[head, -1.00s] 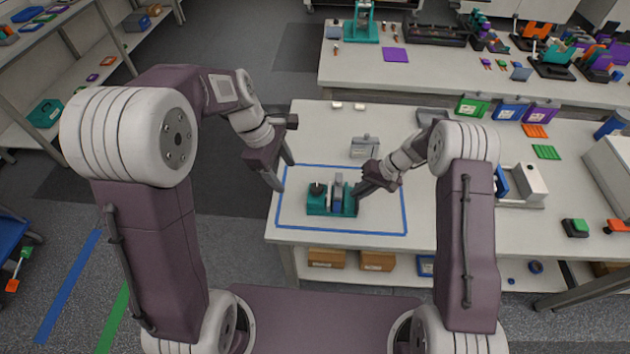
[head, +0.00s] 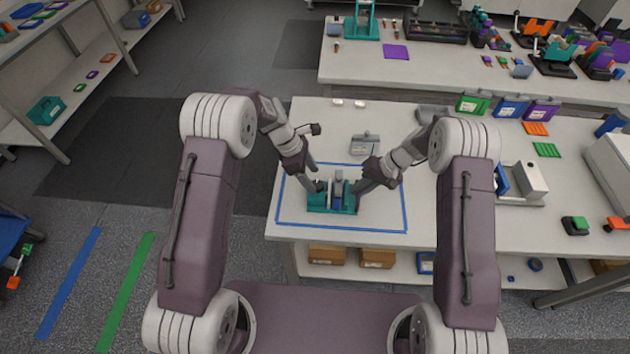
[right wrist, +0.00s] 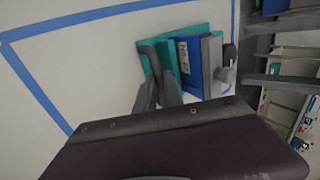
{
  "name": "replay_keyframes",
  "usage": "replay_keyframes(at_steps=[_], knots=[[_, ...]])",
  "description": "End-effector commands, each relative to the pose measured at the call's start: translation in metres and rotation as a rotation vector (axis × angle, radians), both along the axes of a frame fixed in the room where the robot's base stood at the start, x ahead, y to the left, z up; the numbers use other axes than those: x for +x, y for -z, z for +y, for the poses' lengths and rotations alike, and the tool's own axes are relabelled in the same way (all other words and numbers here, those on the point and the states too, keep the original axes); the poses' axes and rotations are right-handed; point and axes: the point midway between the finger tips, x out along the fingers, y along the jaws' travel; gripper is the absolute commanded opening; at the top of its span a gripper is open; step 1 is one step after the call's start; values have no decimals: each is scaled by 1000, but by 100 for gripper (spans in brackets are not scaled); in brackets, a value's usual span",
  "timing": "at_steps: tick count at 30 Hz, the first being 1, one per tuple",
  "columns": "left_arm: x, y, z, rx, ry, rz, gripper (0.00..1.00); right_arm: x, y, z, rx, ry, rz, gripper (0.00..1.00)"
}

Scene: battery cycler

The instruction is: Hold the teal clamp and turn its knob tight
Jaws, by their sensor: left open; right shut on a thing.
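The teal clamp (head: 333,208) stands on the table inside the blue tape outline, with a blue labelled block (right wrist: 194,62) in it. The clamp's teal body also shows in the right wrist view (right wrist: 172,64). My right gripper (head: 358,190) is shut on the clamp's right end. In the right wrist view its fingers (right wrist: 158,90) reach that end. My left gripper (head: 316,187) is open at the clamp's left end, its fingers at the dark knob (right wrist: 229,54). The fingers mostly hide the knob in the head view, and I cannot tell whether they touch it.
The blue tape outline (head: 340,228) borders clear table around the clamp. A grey box (head: 365,145) stands behind it. Green, blue and purple bins (head: 510,106) stand at the back right. A white and blue device (head: 522,184) is to the right. Two small pale pieces lie at the back edge.

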Motion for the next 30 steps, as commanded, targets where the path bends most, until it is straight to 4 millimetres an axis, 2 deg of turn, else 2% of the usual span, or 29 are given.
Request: replay_keyframes(at_steps=[3,6,15,21,22,30], knots=[[0,18,-8,0,1,2,60,0,0,0,0,0,1,0],[0,26,-11,0,1,0,60,0,0,0,0,0,1,0],[0,29,-12,0,0,-1,60,0,0,0,0,0,1,0],[0,28,-12,0,0,-1,4,0,0,0,0,0,1,0],[0,28,-12,0,0,-1,0,0,0,0,0,0,1,0],[1,28,-12,0,32,-2,0,0,0,0,0,-1,2,0]])
